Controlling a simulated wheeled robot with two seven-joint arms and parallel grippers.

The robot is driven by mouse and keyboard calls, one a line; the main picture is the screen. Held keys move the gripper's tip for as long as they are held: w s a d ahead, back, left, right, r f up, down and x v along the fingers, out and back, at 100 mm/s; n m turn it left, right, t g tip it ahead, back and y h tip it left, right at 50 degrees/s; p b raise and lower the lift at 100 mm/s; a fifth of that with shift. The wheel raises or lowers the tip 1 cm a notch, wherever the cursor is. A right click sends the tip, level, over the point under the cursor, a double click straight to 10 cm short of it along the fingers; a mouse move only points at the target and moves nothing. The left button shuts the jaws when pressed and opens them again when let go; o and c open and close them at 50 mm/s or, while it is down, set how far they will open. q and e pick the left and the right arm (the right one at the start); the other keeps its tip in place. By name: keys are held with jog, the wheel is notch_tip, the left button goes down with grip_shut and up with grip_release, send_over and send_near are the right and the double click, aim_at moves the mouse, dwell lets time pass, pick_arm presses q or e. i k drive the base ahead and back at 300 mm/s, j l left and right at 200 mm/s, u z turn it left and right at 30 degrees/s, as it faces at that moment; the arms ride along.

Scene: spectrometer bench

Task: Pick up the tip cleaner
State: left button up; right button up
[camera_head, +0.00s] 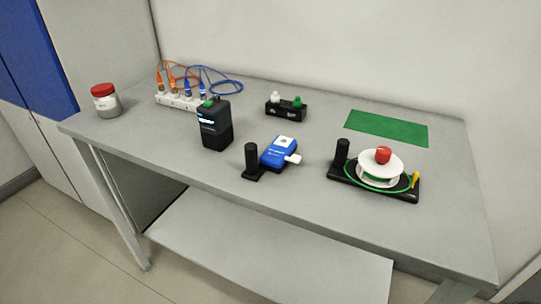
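A blue box-shaped device (276,157) lies near the middle of the grey table. It has a pale patch on top and a white tab sticking out at its right end. It looks like the tip cleaner, but its label is too small to read. A black upright post on a small base (251,162) stands at its left, close to it or touching; I cannot tell which. Neither of my grippers is in view, and nothing touches the blue device.
A white reel on a black base (376,190) is at right. A green mat (387,128), power strip (180,101) and red-lidded jar (106,105) lie further off.

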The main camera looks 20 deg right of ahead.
aim_at(272, 160)
jog(key=i+j+z, duration=0.2)
jog(key=j+z, duration=0.15)
jog(key=z, duration=0.15)
jog(key=i+j+z, duration=0.1)
jog(key=j+z, duration=0.7)
jog(key=z, duration=0.2)
jog(key=i, duration=0.05)
